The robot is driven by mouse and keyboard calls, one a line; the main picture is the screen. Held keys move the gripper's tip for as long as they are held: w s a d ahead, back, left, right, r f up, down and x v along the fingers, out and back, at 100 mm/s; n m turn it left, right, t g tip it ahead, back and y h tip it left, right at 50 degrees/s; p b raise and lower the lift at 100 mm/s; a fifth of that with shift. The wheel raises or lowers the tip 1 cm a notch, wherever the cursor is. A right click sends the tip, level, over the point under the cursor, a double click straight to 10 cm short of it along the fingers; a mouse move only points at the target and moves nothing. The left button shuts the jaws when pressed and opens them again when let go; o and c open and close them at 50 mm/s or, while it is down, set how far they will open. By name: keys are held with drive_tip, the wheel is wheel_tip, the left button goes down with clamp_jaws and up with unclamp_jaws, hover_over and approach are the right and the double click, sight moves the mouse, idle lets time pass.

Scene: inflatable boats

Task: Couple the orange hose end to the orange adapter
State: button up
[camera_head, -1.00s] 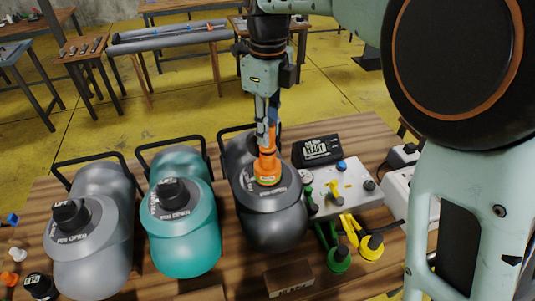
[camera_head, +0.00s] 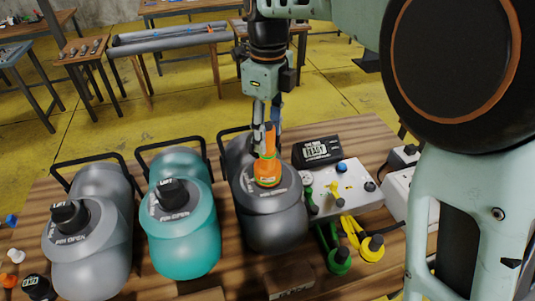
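An orange fitting (camera_head: 267,168) stands upright on the valve ring of the dark grey boat (camera_head: 275,228). It has a wide base, a thin green band and a narrower orange upper part; I cannot tell where adapter and hose end divide. My gripper (camera_head: 267,118) points down right above it, at its top. The fingers look spread, one on each side of the fitting's tip, and seem not to press on it. The contact at the tip is too small to see clearly. No orange hose shows trailing from the fitting.
A teal boat (camera_head: 185,240) and a light grey boat (camera_head: 88,265) with black valve caps lie to the left. A white box (camera_head: 345,187) with coloured fittings, green (camera_head: 339,262) and yellow (camera_head: 371,247) hose ends and a black box (camera_head: 318,151) crowd the right.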

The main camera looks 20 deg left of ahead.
wheel_tip(320, 180, up, 12)
idle(0.6)
drive_tip(key=shift+w, duration=0.1)
idle(0.7)
